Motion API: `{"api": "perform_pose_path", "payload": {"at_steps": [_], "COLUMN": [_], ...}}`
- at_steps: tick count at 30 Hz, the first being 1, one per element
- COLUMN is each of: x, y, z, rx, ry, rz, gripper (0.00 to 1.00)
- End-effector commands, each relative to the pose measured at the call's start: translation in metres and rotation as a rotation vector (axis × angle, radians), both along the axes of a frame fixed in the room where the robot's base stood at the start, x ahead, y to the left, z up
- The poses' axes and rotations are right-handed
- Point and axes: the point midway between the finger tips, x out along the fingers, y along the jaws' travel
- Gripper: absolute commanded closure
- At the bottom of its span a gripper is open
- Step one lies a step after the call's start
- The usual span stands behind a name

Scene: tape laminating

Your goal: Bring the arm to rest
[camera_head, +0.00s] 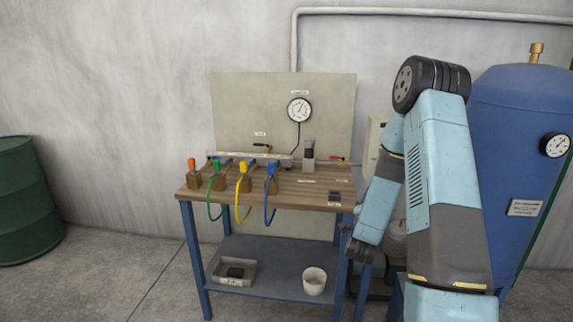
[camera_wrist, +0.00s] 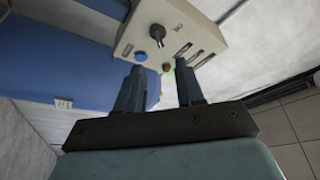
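My arm (camera_head: 445,190) is light blue and dark grey. It rises at the right of the head view, bends at a black elbow joint, and its forearm hangs down beside the workbench's right end. My gripper (camera_head: 355,250) is low, near the bench's right front leg, and small and dark there. In the wrist view my gripper (camera_wrist: 160,72) shows two dark fingers set apart with nothing between them. Beyond the fingers is a beige control box (camera_wrist: 190,30) with a black knob, a blue button and slots. I cannot tell whether the gripper touches the bench leg.
A blue tank (camera_head: 520,130) stands right, a green drum (camera_head: 20,200) left.

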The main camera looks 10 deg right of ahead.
Motion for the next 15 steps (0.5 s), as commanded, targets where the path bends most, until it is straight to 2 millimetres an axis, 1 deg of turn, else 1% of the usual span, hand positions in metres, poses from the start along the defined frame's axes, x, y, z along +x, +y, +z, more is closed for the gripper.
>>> {"api": "perform_pose_path", "payload": {"at_steps": [5, 9, 15], "x": [0.012, 0.022, 0.025], "y": [0.010, 0.025, 0.048], "z": [0.022, 0.044, 0.074], "rx": [0.000, -0.006, -0.026], "ry": [0.070, 0.170, 0.319], "rz": [0.047, 0.105, 0.189], "gripper": [0.63, 0.63, 0.63]}}
